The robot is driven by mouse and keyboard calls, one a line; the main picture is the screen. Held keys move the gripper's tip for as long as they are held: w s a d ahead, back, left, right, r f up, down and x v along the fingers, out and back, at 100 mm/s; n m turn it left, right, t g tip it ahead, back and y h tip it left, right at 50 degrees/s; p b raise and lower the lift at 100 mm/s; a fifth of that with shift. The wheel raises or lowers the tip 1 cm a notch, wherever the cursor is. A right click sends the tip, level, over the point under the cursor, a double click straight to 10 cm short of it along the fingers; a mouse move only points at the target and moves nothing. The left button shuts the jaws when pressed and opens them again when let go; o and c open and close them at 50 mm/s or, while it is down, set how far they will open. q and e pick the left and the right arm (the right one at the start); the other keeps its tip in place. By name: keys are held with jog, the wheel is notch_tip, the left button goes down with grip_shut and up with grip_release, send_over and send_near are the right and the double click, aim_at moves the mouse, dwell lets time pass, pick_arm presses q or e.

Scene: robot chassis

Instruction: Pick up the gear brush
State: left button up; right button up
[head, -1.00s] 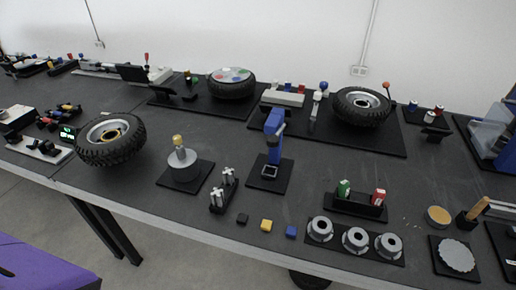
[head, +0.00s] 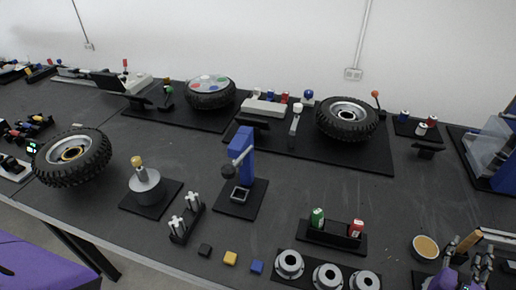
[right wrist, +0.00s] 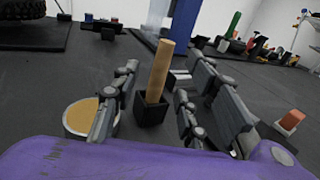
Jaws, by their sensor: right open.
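The gear brush shows as a tan wooden handle (head: 468,240) at the far right of the table in the head view. In the right wrist view the handle (right wrist: 160,72) stands slightly tilted in a small black square holder (right wrist: 151,110); its lower end is hidden inside. My right gripper (head: 468,262) is at the lower right of the head view, close to the brush. In the right wrist view its open fingers (right wrist: 166,85) lie on either side of the handle, with visible gaps. I cannot tell whether the handle is fully between the fingertips. My left gripper is not in view.
A round tin with a tan top (head: 426,246) stands just left of the brush. Grey flanged rings (head: 327,277) lie on a black plate further left. A blue-framed stand with a clear bin (head: 490,150) is behind. An orange-and-white object (right wrist: 291,121) lies right of the gripper.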

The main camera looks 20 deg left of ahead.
aim_at(469, 244)
jog(key=x, duration=0.4)
jog(key=shift+w+d+f, duration=0.15)
jog(key=shift+w+d, duration=0.05)
jog(key=shift+w, duration=0.15)
grip_shut()
